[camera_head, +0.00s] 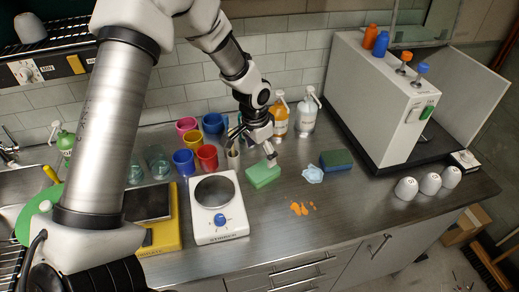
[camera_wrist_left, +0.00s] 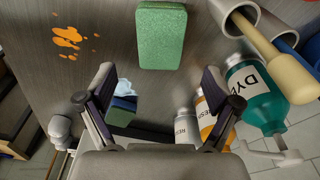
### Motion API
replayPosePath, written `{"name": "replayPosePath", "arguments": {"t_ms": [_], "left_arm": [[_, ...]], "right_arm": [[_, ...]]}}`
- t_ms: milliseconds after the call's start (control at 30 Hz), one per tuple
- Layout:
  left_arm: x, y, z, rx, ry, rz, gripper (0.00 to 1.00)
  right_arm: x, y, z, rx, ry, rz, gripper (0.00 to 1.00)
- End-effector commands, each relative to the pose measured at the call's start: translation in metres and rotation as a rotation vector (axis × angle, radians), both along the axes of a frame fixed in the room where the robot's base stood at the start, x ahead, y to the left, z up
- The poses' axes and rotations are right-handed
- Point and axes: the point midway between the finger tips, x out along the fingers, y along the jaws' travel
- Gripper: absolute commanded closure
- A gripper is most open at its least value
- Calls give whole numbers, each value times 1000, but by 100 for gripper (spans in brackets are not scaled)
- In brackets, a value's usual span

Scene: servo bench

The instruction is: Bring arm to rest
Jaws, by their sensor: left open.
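My left gripper (camera_head: 271,157) hangs just above and behind a green sponge (camera_head: 263,175). In the wrist view the two fingers of my left gripper (camera_wrist_left: 158,78) stand wide apart with nothing between them. The green sponge (camera_wrist_left: 161,36) lies beyond the fingertips there, apart from them. My right gripper is not in view.
Colored mugs (camera_head: 207,156) and pump bottles (camera_head: 307,111) stand close behind the gripper. A white scale (camera_head: 217,225), crumpled blue cloth (camera_head: 313,175), blue-green sponge (camera_head: 336,160) and orange spill (camera_head: 302,209) are nearby. White cups (camera_head: 430,184) stand right. The front bench is mostly clear.

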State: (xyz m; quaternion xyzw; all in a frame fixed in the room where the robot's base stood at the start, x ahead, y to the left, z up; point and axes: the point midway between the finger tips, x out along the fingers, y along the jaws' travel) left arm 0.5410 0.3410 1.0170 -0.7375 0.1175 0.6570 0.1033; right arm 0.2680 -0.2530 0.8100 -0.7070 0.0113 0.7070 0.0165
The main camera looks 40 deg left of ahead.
Motion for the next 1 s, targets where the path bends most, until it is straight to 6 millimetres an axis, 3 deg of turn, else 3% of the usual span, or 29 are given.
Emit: {"name": "replayPosePath", "arguments": {"t_ms": [100, 233, 733, 833, 1000], "left_arm": [[-2, 1, 21, -1, -2, 0, 10], [-4, 1, 32, -1, 1, 1, 10], [-4, 1, 34, -1, 1, 1, 10], [-4, 1, 46, -1, 0, 1, 10], [-4, 1, 83, -1, 0, 1, 10]], "right_arm": [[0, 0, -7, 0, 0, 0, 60], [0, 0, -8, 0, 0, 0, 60], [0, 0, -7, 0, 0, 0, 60], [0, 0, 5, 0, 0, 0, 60], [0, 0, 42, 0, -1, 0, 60]]}}
